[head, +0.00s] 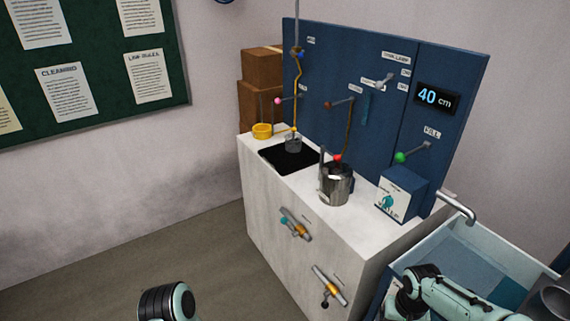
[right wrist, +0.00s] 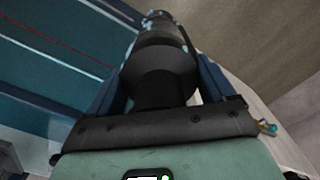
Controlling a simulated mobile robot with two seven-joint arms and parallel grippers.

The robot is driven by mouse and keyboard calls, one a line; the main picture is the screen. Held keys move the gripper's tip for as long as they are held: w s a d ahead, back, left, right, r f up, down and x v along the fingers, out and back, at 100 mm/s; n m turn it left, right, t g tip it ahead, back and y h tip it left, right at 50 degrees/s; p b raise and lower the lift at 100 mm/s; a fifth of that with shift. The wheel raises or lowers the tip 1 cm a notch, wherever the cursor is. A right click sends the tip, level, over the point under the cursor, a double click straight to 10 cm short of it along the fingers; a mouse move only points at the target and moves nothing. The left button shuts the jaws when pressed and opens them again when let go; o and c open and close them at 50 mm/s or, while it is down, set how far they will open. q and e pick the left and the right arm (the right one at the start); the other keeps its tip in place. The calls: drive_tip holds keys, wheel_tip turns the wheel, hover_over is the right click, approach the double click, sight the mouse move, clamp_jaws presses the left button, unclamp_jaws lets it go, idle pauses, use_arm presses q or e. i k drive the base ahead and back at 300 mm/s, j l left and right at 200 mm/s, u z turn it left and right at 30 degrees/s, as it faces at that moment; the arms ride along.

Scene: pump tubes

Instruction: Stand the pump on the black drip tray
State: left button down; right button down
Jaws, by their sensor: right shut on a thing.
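The black drip tray (head: 272,155) lies on the white counter at its far left end, below the blue back panel. A small grey see-through cup (head: 293,145) stands on it, under an orange tube. In the right wrist view my right gripper (right wrist: 160,82) is shut on a dark, round, stepped body, which looks like the pump (right wrist: 160,62). Its far end is partly hidden by its own wide part. My left gripper is out of view.
A steel pot (head: 336,187) stands on the counter right of the tray. A blue valve box (head: 402,193) stands further right. A pale-walled tank (head: 460,235) with blue inside adjoins the counter. A yellow dish (head: 262,131) sits behind the tray. Handles stick out of the counter front.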

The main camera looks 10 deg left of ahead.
sight(289, 164)
drive_tip(key=i+j, duration=0.45)
drive_tip(key=j, duration=0.25)
drive_tip(key=i+j+u, duration=0.15)
drive_tip(key=i+j, duration=0.35)
drive_tip(key=j, duration=0.2)
drive_tip(key=i+j, duration=0.5)
drive_tip(key=j, duration=0.15)
